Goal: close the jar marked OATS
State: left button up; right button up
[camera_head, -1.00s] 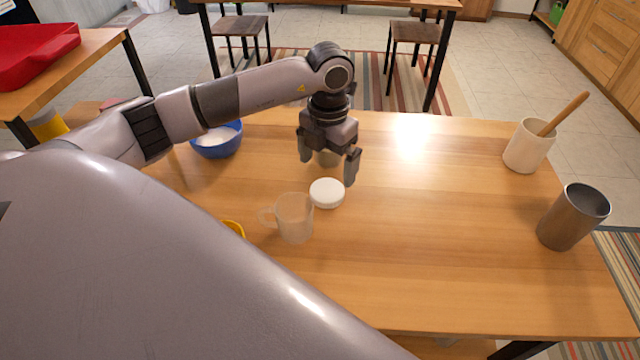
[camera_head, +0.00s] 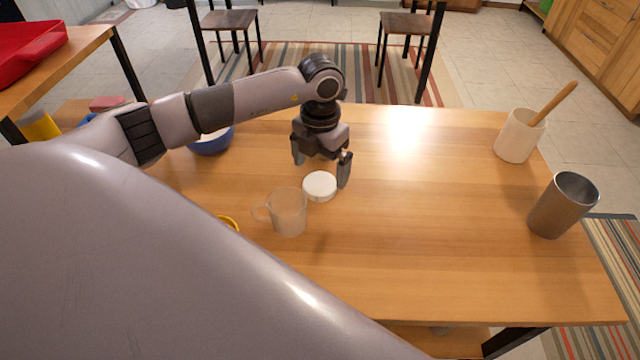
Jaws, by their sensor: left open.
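A round white lid-like disc (camera_head: 320,186) lies near the middle of the table. My left gripper (camera_head: 320,168) is open, fingers pointing down, just behind and above the disc. Its right finger stands beside the disc's right edge in the picture. I cannot tell whether it touches. No jar with an OATS label can be read in this view; anything behind the disc is hidden by the gripper. My right gripper is not in view.
A clear mug (camera_head: 289,212) stands close in front of the disc. A blue bowl (camera_head: 212,143) is at the left, partly behind my arm. A white crock (camera_head: 519,137) with a wooden handle and a metal cup (camera_head: 562,206) stand at right. The table's centre right is clear.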

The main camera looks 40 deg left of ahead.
aim_at(321, 181)
pick_arm(q)
jog(key=f, duration=0.4)
jog(key=shift+w+f, duration=0.1)
jog(key=shift+w, duration=0.15)
jog(key=c, duration=1)
notch_tip(321, 181, up, 20)
jog(key=shift+r, duration=0.1)
